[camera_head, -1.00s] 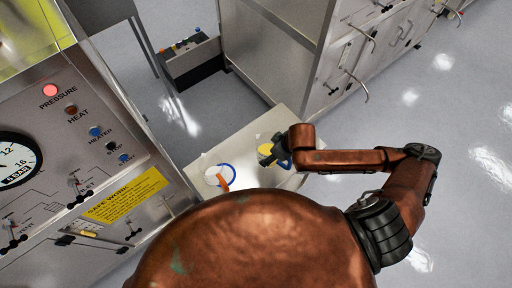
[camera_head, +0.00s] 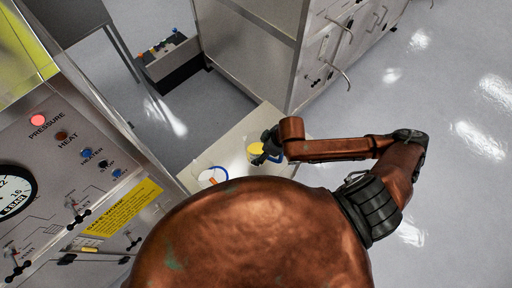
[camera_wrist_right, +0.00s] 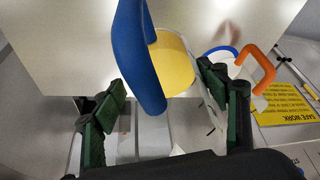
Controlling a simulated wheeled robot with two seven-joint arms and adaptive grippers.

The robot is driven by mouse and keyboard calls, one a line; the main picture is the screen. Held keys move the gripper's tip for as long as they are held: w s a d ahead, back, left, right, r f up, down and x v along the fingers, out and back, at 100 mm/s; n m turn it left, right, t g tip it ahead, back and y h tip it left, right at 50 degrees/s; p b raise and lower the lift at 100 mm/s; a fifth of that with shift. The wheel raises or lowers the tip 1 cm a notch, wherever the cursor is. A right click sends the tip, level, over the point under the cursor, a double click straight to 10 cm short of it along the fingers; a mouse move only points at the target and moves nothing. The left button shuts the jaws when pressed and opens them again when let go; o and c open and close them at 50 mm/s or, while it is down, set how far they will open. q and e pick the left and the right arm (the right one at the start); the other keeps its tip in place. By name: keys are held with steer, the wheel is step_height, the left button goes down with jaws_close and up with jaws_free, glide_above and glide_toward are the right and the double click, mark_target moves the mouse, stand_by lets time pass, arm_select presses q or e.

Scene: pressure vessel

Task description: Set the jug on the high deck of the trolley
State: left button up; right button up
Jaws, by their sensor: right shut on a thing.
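A jug with a yellow inside and a blue handle (camera_head: 256,149) shows over the pale trolley deck (camera_head: 237,133) in the head view. My right gripper (camera_head: 270,146) is at its right side. In the right wrist view the blue handle (camera_wrist_right: 137,60) and yellow inside (camera_wrist_right: 175,65) lie between the fingers of my right gripper (camera_wrist_right: 165,105), which is shut on the jug. I cannot tell whether the jug's base touches the deck. My left gripper is not in view.
A second, white jug (camera_head: 211,175) with a blue rim and orange handle stands close by on the left, partly hidden by my body. A control panel (camera_head: 85,185) is at the left. A steel cabinet (camera_head: 255,55) stands behind the trolley. Floor at right is clear.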

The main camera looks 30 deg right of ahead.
mark_target(257, 145)
steer(key=w+f, duration=0.2)
steer(key=w+d+f, duration=0.1)
steer(key=w+f, duration=0.1)
steer(key=w+d+f, duration=0.1)
steer(key=w+f, duration=0.1)
steer(key=w, duration=0.1)
steer(key=shift+w+f, duration=0.1)
steer(key=shift+f, duration=0.1)
steer(key=shift+f+p, duration=0.45)
steer(key=shift+f, duration=1.15)
steer(key=o, duration=1.3)
steer(key=shift+f, duration=0.15)
steer(key=shift+c, duration=0.2)
steer(key=v, duration=1.2)
